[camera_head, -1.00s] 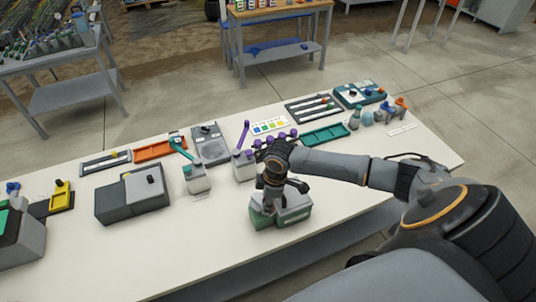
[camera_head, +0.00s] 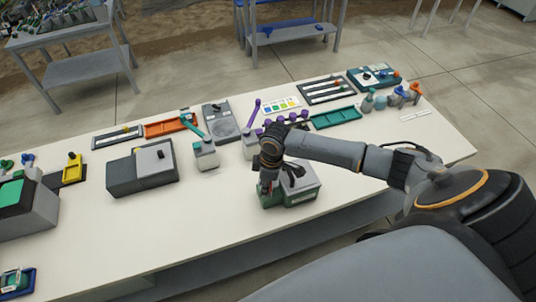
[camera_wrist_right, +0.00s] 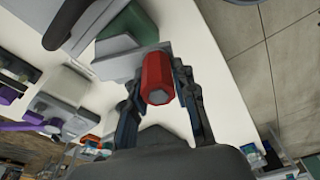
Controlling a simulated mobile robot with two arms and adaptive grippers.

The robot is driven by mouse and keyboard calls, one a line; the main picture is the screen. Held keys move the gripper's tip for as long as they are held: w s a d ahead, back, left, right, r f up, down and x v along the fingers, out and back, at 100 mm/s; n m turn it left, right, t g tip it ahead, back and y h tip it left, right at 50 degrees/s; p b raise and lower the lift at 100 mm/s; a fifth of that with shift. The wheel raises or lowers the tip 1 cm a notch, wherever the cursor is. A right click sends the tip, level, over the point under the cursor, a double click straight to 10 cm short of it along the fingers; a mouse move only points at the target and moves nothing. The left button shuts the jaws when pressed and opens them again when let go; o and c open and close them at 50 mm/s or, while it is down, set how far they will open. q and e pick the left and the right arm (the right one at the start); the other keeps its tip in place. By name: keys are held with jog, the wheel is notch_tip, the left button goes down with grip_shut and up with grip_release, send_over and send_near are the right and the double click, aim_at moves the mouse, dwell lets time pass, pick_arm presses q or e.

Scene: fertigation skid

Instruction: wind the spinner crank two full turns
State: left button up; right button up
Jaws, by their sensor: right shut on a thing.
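The spinner appears to be the green and grey box (camera_head: 303,186) near the front edge of the white table. A dark piece lies on its grey top. My right gripper (camera_head: 267,188) points down at the box's left side in the head view. In the right wrist view, a red faceted crank handle (camera_wrist_right: 158,80) sits between the fingers of my right gripper (camera_wrist_right: 162,88), which is shut on it. The box's green side (camera_wrist_right: 125,25) shows behind the handle. The gripper and wrist hide most of the handle in the head view. My left gripper is not in view.
Behind the box stand a grey dispenser with a purple lever (camera_head: 250,142) and another with a teal lever (camera_head: 206,155). A dark grey box (camera_head: 142,172) is farther left. Trays line the table's back edge. The white table (camera_head: 225,215) is bare left of the spinner.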

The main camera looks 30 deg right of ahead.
jog(key=shift+w+a, duration=0.15)
jog(key=shift+a, duration=0.15)
